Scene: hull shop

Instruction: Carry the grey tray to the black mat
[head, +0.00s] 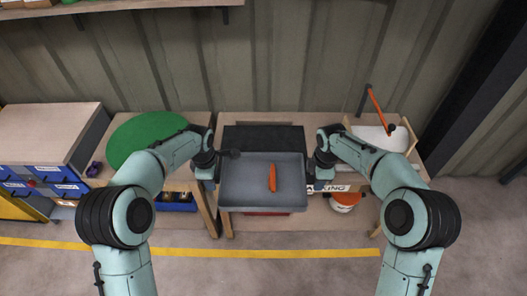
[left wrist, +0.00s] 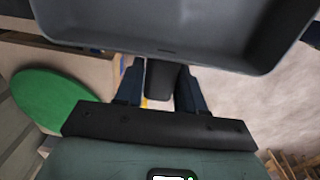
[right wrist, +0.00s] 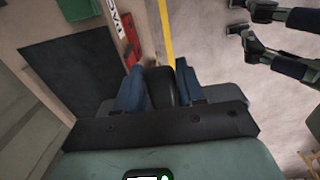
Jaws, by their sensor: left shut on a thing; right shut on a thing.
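The grey tray (head: 240,190) is level in the head view, with a long orange object (head: 272,178) lying in it. It covers the front middle of the workbench. My left gripper (head: 218,167) is shut on the tray's left side; in the left wrist view its fingers (left wrist: 160,85) close around a dark handle below the grey wall (left wrist: 160,42). My right gripper (head: 312,170) is shut on the tray's right side, its fingers (right wrist: 160,88) around a dark handle. The black mat (head: 263,136) lies on the bench just behind the tray, partly hidden by it. It also shows in the right wrist view (right wrist: 70,72).
A green disc (head: 145,135) lies on the left table. A white-topped thing with an orange bar (head: 378,108) stands at the back right of the bench. A blue-drawer cabinet (head: 45,140) is far left. A ribbed wall (head: 270,60) rises behind; a shelf overhangs top left.

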